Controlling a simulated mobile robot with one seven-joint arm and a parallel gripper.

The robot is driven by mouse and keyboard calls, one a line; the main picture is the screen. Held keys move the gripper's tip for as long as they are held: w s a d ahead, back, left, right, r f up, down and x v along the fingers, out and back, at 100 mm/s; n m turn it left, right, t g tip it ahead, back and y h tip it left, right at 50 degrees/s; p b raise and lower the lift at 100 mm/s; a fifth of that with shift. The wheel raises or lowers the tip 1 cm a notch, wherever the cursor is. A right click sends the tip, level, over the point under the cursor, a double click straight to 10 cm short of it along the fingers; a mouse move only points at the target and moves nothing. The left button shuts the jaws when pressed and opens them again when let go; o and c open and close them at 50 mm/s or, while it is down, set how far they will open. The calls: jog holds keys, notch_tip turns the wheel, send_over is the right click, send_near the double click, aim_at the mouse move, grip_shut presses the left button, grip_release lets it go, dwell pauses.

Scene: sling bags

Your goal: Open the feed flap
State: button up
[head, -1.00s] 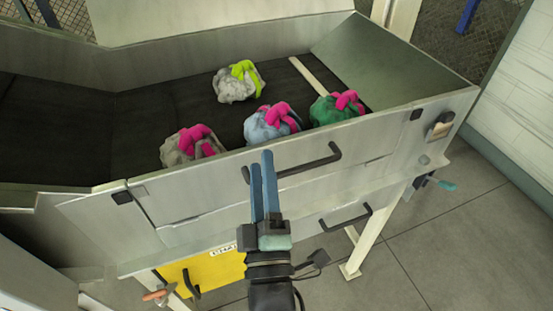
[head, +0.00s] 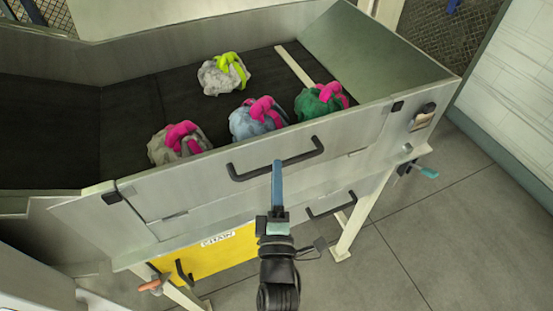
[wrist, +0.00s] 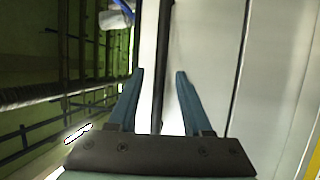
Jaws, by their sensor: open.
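The feed flap (head: 240,187) is a grey metal front panel of the trough, standing upright and closed. Its black bar handle (head: 240,176) runs along the upper part. My gripper (head: 277,163) is in front of the flap with its blue fingertips at the handle's middle in the head view. In the wrist view my gripper (wrist: 160,72) is open, and a dark bar (wrist: 161,50), apparently the handle, runs between the two fingers in the picture. I cannot tell whether it is fully between them or touched.
Sling bags in grey (head: 170,150), blue (head: 247,122), green (head: 310,104) and pale grey with a lime strap (head: 215,78) lie on the dark belt (head: 120,120) behind the flap. Floor at right is clear.

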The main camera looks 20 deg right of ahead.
jog(key=shift+x, duration=1.6)
grip_shut()
